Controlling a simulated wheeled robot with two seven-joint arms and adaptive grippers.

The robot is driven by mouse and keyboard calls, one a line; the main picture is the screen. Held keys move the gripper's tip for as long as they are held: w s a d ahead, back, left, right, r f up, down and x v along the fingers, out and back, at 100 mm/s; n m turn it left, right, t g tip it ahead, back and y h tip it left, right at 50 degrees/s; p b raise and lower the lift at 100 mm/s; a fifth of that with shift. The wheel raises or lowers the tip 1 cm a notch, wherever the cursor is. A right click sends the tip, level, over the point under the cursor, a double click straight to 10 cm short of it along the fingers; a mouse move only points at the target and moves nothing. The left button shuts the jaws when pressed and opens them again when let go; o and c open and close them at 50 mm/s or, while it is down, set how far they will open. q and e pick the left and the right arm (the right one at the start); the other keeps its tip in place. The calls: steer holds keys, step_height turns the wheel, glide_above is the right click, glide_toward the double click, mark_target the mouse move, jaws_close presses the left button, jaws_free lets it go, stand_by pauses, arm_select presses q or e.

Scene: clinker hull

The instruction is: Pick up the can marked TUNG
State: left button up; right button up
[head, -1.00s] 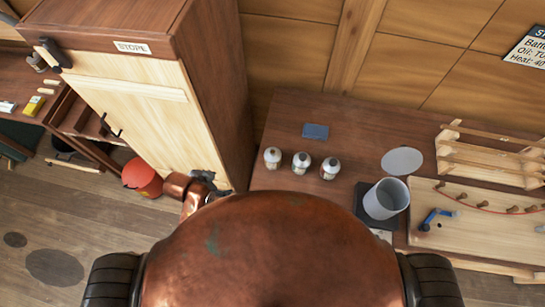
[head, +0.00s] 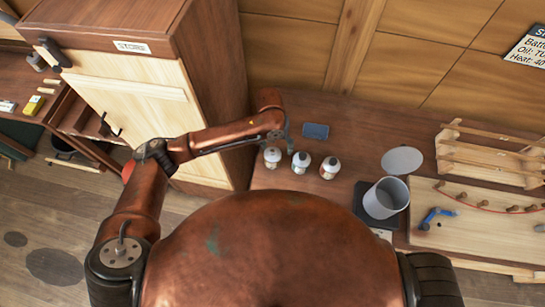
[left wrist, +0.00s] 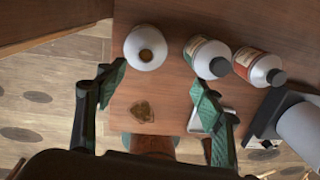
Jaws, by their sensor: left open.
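Three small white cans stand in a row on the wooden bench: the left can (head: 272,158), the middle can (head: 301,162) and the right can (head: 330,168). No can's lettering is readable, so I cannot tell which is marked TUNG. Two others, the middle one (left wrist: 207,54) and the right one (left wrist: 258,66), have dark caps and partly visible labels. My left gripper (head: 282,136) is by the left can. In the left wrist view its green-padded fingers (left wrist: 158,95) are spread with no can between them.
A grey pot (head: 385,199) stands on a dark plate right of the cans. A tall cabinet (head: 145,100) stands to the left, and a wooden rack (head: 490,155) is on the right. A grey disc (head: 402,161) lies on the bench.

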mark_target(273, 150)
arm_select(q)
steer(key=shift+w+a+r+m+y, duration=0.4)
steer(key=shift+w+a+r+m, duration=0.2)
steer(key=shift+m, duration=0.2)
steer(key=shift+w+f, duration=0.15)
step_height(273, 150, down, 7)
steer(key=shift+a+f+p, duration=0.15)
steer(key=shift+f+p, duration=0.05)
steer(key=shift+p, duration=0.65)
steer(key=shift+c, duration=0.2)
